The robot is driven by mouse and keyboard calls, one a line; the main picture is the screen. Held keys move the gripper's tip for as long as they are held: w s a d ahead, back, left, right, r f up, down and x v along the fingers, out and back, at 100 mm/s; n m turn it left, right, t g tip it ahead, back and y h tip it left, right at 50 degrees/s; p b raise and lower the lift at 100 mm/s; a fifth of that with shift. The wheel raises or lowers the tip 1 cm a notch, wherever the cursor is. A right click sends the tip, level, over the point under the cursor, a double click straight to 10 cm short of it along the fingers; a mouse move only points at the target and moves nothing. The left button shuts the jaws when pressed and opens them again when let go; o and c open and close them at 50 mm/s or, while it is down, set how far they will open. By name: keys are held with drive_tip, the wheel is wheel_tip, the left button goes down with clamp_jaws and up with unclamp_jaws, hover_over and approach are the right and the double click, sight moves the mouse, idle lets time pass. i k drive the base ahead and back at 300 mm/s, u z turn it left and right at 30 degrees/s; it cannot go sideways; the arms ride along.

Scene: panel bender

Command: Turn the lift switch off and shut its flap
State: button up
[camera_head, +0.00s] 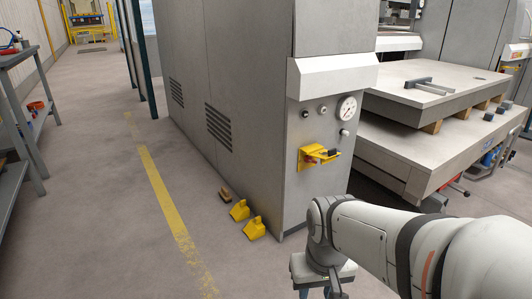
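The lift switch (322,153) is on the narrow end face of the grey machine cabinet. It has a yellow plate with a red part and a dark handle or knob sticking out to the right. A yellow piece that looks like its flap (328,160) juts out from the plate, so it seems open. The exact switch position is too small to tell. My gripper (333,292) is at the bottom edge of the view, below and in front of the switch, clear of it. Its fingers are mostly cut off by the frame, and I see nothing held.
Stacked grey plates (430,85) stand at right. The floor at left is free up to a shelf bench.

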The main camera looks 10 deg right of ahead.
sight(308, 158)
drive_tip(key=u, duration=1.75)
drive_tip(key=k, duration=1.5)
drive_tip(key=z, duration=1.5)
drive_tip(key=i, duration=1.5)
